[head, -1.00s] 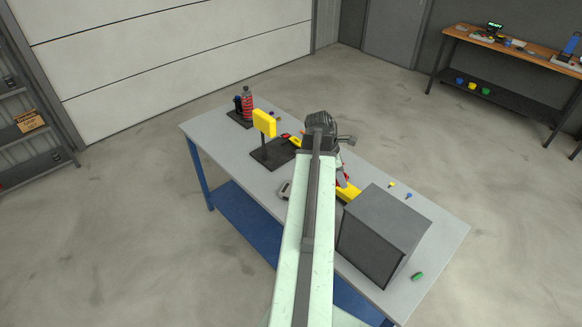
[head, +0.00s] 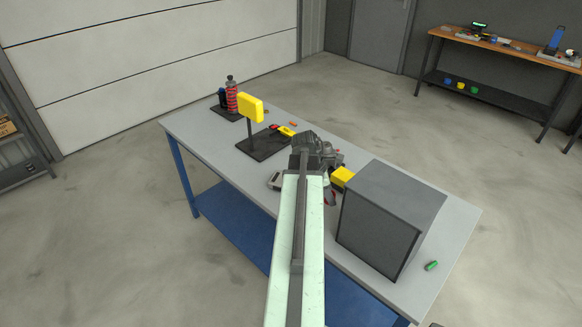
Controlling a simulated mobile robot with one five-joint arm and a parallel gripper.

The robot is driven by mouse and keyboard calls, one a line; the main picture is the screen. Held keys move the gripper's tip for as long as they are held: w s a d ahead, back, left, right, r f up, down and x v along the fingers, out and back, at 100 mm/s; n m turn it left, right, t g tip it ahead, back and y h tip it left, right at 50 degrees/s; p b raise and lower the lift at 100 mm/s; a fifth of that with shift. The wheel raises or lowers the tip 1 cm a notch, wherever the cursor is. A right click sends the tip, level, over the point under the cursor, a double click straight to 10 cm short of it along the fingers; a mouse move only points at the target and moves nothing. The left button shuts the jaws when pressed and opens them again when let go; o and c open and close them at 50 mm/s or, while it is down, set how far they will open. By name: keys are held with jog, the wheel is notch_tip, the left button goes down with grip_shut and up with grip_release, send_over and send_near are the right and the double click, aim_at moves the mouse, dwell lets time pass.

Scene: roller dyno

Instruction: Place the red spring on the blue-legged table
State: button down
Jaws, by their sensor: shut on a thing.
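The blue-legged table (head: 190,128) has a grey top and a blue lower shelf, and stands in front of me. A red coil spring (head: 232,97) with a dark top stands upright on a dark base at the table's far left corner. My gripper (head: 330,156) is over the middle of the table, well to the right of that spring. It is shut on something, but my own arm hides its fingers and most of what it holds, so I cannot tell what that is.
A large grey box (head: 388,222) stands right of my arm, with a green cylinder (head: 431,265) beside it. A yellow block on a post (head: 250,107) stands left of my gripper. A yellow item (head: 342,178) lies close by. The table's front left is clear.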

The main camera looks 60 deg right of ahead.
aim_at(330, 220)
notch_tip(330, 220, down, 10)
jog(key=b, duration=1)
jog(key=shift+f, duration=0.2)
jog(key=shift+r, duration=0.25)
jog(key=shift+f, duration=0.25)
jog(key=c, duration=0.9)
grip_release()
jog(key=shift+r, duration=0.1)
jog(key=shift+c, duration=0.2)
jog(key=shift+r+p, duration=0.6)
jog(key=p+v, duration=1)
jog(key=v, duration=0.1)
jog(key=shift+w, duration=0.2)
